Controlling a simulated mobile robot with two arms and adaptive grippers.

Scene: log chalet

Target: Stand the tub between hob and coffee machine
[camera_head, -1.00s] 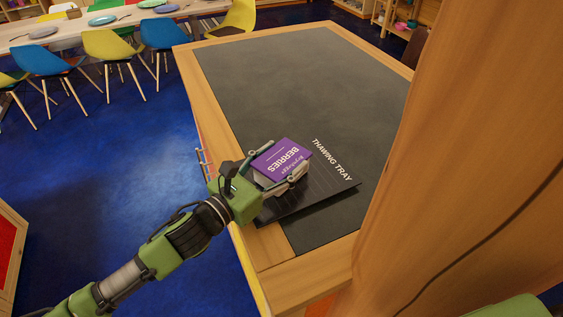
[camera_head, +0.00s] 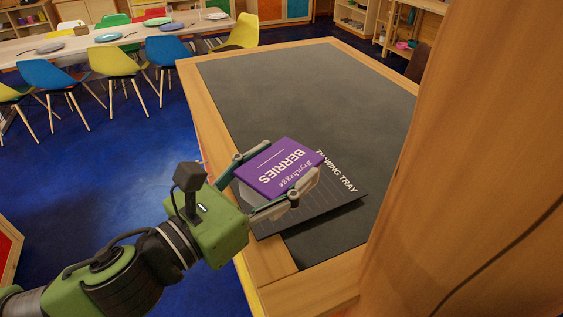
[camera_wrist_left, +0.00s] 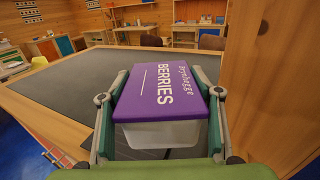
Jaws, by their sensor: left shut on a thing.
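The tub (camera_head: 272,162) has a purple lid marked "BERRIES". In the left wrist view the tub (camera_wrist_left: 162,95) shows a clear, whitish body under the lid. My left gripper (camera_head: 277,172) is shut on it, one finger on each side. In the head view the tub is over the black thawing tray (camera_head: 335,198); a gap below it cannot be judged for sure. No hob or coffee machine can be made out in these views. My right gripper is not in view.
The tray lies on a dark-topped wooden counter (camera_head: 300,90), clear beyond the tray. A large wooden post (camera_head: 440,180) stands close on the right. A long table (camera_head: 110,45) with plates and coloured chairs is at the back left.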

